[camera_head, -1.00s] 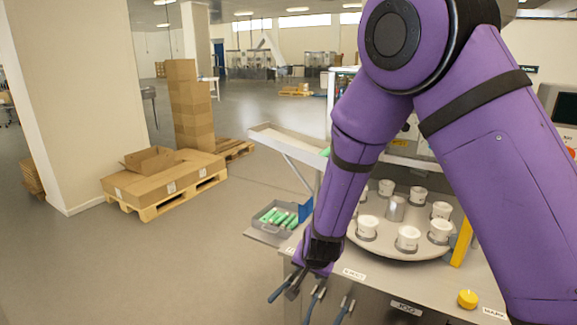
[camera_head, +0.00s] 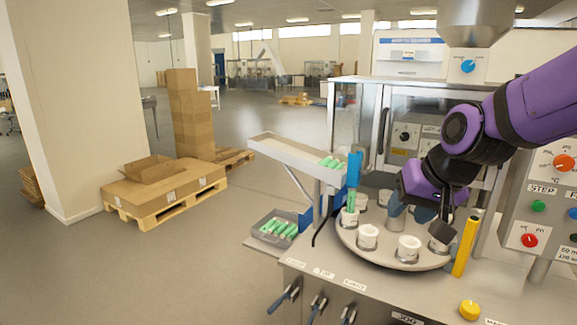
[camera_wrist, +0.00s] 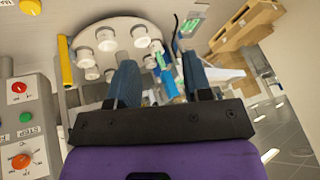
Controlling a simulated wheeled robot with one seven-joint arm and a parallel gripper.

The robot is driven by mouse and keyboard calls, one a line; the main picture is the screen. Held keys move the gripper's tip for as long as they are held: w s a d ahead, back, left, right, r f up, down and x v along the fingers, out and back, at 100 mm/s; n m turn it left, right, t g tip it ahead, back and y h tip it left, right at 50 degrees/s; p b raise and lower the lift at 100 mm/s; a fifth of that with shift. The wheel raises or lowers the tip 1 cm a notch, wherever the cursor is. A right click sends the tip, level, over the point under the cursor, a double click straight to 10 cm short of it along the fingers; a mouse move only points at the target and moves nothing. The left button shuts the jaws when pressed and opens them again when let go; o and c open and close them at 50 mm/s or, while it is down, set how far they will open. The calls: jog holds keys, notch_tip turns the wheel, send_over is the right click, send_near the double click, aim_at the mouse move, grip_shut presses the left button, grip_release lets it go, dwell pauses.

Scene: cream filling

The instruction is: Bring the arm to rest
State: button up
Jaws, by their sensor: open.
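My gripper (camera_head: 428,212) hangs over the right part of the round turntable (camera_head: 388,256), in front of the machine's glass housing. Part of it is hidden behind its own dark body in the head view. In the wrist view my gripper (camera_wrist: 159,60) has its two blue-grey fingers spread wide apart, with nothing held between them. The turntable also shows beyond the fingers there (camera_wrist: 120,24). My purple arm reaches in from the right edge of the head view, bent at the joint above the gripper.
White cups (camera_head: 367,237) stand around the turntable. A blue-and-green upright part (camera_head: 354,170) stands at its left. A yellow post (camera_head: 465,246) and a control panel (camera_head: 540,190) with knobs are close on the right. A sloped tray (camera_head: 290,152) and a grey bin (camera_head: 268,237) are left.

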jog(key=s+d+r+h, duration=0.1)
jog(key=s+d, duration=0.3)
jog(key=s, duration=0.4)
jog(key=s+d+r+n+h, duration=0.1)
jog(key=s+d+r, duration=0.3)
jog(key=s, duration=0.4)
jog(key=shift+s+d+r, duration=0.25)
jog(key=shift+d+r, duration=0.05)
jog(key=shift+d, duration=0.15)
jog(key=shift+w, duration=0.15)
